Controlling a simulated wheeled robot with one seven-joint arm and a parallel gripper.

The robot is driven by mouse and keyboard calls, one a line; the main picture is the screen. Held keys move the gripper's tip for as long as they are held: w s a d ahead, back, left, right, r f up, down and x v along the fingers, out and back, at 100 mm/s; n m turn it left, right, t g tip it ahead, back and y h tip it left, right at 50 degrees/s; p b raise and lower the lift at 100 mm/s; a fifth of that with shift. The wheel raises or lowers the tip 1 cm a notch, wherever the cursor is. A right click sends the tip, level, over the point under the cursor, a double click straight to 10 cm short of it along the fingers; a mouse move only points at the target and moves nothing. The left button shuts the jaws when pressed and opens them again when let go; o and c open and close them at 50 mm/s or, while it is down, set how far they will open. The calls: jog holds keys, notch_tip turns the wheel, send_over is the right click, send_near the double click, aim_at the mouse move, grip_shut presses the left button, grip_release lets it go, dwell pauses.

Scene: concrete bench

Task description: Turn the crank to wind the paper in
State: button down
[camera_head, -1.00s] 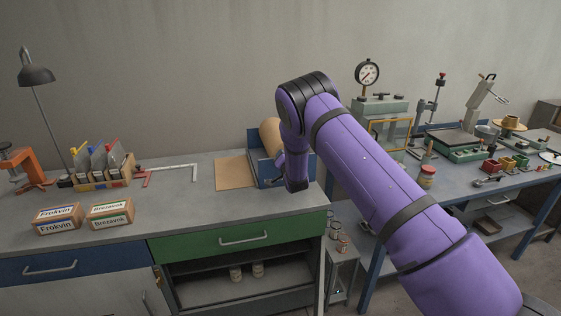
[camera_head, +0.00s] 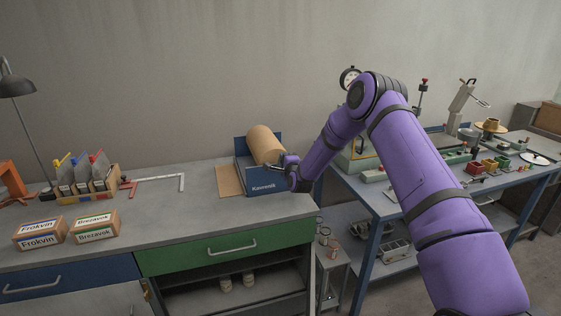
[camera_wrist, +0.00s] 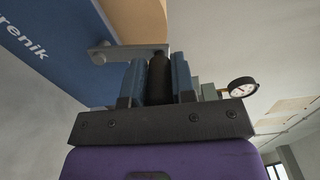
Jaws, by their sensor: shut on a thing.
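The paper roll (camera_head: 265,145) is a brown cylinder in a blue holder (camera_head: 270,187) labelled "Keurenik" at the right end of the bench. A brown sheet (camera_head: 228,180) lies flat at the holder's left side. The crank is a grey metal arm (camera_wrist: 128,52) with a dark handle (camera_wrist: 159,80), seen in the wrist view beside the blue holder wall (camera_wrist: 55,50). My gripper (camera_head: 289,163) is at the right side of the holder. In the wrist view its blue fingers (camera_wrist: 160,78) are shut on the dark handle. The roll's far end is hidden.
A second table with a gauge press and small bins (camera_head: 490,162) stands at the right.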

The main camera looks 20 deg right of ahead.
jog(key=d+f+m, duration=0.5)
jog(key=f+m, duration=0.1)
jog(key=m, duration=0.8)
dwell(0.4)
jog(key=shift+a, duration=0.1)
jog(key=c, duration=0.9)
grip_release()
jog(key=shift+c, duration=0.2)
jog(key=s, duration=1.1)
jog(key=shift+w, duration=0.1)
